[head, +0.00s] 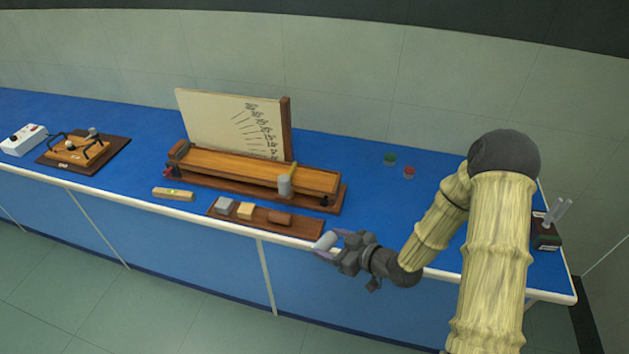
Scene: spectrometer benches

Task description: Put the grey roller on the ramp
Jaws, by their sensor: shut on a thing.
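My gripper (330,246) is at the bench's front edge, right of the small wooden tray. It is shut on the grey roller (326,240), a short pale grey cylinder partly hidden by the fingers. The ramp (235,165) is a long wooden channel on a dark base, further back and to the left of my gripper. The roller is apart from the ramp. A grey piece (284,186) with a yellow bar (293,170) is at the ramp's front side, near its right end.
A dark wooden tray (301,226) in front of the ramp holds a grey block (225,204), a tan block (246,210) and a brown roller (280,219). A level (173,194) lies left of it. A board (225,120) stands behind the ramp. Green (389,159) and red (408,172) buttons are to the right.

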